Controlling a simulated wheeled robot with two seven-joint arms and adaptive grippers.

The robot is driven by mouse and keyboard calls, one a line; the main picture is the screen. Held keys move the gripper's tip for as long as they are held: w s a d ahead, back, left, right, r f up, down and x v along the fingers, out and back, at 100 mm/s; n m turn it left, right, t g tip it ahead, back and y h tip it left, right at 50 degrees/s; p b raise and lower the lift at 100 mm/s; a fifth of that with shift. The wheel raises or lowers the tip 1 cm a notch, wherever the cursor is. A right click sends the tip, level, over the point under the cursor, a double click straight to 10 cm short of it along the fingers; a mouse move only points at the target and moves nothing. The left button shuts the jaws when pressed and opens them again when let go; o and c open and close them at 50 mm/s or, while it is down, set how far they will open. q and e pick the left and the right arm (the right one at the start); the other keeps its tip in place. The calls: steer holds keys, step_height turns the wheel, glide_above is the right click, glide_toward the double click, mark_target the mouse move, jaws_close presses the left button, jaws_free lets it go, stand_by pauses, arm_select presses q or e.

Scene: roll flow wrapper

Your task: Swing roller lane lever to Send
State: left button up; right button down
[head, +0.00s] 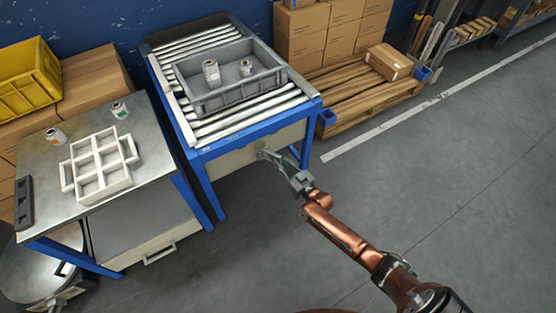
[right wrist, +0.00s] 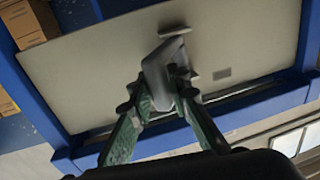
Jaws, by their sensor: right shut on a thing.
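The roller lane (head: 240,118) is a blue-framed table with metal rollers, at the upper middle of the head view. Its front panel (head: 250,150) is beige and fills much of the right wrist view (right wrist: 110,65). A grey lever (right wrist: 160,70) is mounted on that panel. My right gripper (head: 268,157) reaches the panel from the right. In the right wrist view its green fingers (right wrist: 163,95) are shut on the lever. The lever's markings cannot be read. My left gripper is not in view.
A grey crate (head: 205,100) with two white jars stands on the rollers. At left, a metal table (head: 45,185) bears a white divided tray (head: 73,172) and two jars. A wooden pallet (head: 345,105) with cartons is behind right. The floor at right is clear.

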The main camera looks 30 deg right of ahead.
steer(key=shift+d+r, duration=0.1)
steer(key=shift+d, duration=0.15)
steer(key=c, duration=2)
jaws_free()
steer(key=shift+o, duration=0.6)
steer(key=shift+a, duration=0.1)
steer(key=s+d, duration=0.1)
steer(key=s, duration=1)
steer(key=shift+s+d, duration=0.3)
steer(key=shift+s, duration=0.1)
